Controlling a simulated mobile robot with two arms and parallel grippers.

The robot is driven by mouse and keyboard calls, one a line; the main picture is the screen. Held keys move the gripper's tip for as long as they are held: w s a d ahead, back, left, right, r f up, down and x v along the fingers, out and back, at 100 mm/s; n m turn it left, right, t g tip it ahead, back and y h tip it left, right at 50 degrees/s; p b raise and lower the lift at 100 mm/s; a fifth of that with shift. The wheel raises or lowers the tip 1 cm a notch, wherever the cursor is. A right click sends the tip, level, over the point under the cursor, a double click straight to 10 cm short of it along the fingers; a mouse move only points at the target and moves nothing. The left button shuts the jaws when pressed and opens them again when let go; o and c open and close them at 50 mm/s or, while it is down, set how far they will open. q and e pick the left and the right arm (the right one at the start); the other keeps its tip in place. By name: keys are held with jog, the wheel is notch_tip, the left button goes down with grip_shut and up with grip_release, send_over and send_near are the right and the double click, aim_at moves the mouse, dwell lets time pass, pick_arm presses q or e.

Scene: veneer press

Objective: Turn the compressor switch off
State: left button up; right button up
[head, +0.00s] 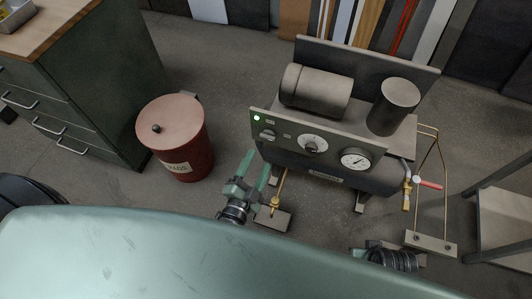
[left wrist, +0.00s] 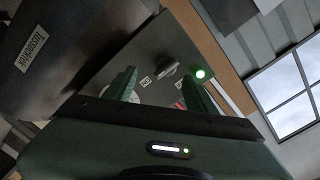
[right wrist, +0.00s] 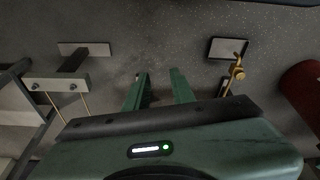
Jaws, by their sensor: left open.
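The compressor (head: 318,92) stands on the floor with its sloped control panel facing me. The switch (head: 267,136) is a grey knob at the panel's left end, below a lit green lamp (head: 257,117). In the left wrist view the switch (left wrist: 168,70) is ahead of the fingers, beside the glowing lamp (left wrist: 200,73). My left gripper (head: 257,168) is open and empty, just below and in front of the panel's left end, apart from the switch. My right gripper (right wrist: 159,72) is open and empty over the floor; its fingers are not clear in the head view.
The panel also has a dial (head: 313,144) and a pressure gauge (head: 355,158). A red-handled valve (head: 428,184) and brass pipes are on the right. A red lidded bin (head: 183,160) stands left of the compressor. A shelf (head: 505,215) stands at the right edge.

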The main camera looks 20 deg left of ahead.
aim_at(268, 135)
pick_arm(q)
jog(key=shift+t, duration=0.3)
jog(key=w, duration=0.2)
jog(key=w+b, duration=0.1)
jog(key=w, duration=0.2)
jog(key=w+r, duration=0.1)
jog(key=w, duration=0.2)
jog(key=shift+w, duration=0.1)
pick_arm(e)
jog(key=v, duration=0.2)
jog(key=w+v, duration=0.1)
jog(key=v, duration=0.2)
jog(key=shift+r, duration=0.3)
pick_arm(q)
jog(key=shift+c, duration=0.4)
grip_shut()
pick_arm(e)
jog(key=shift+d, duration=0.1)
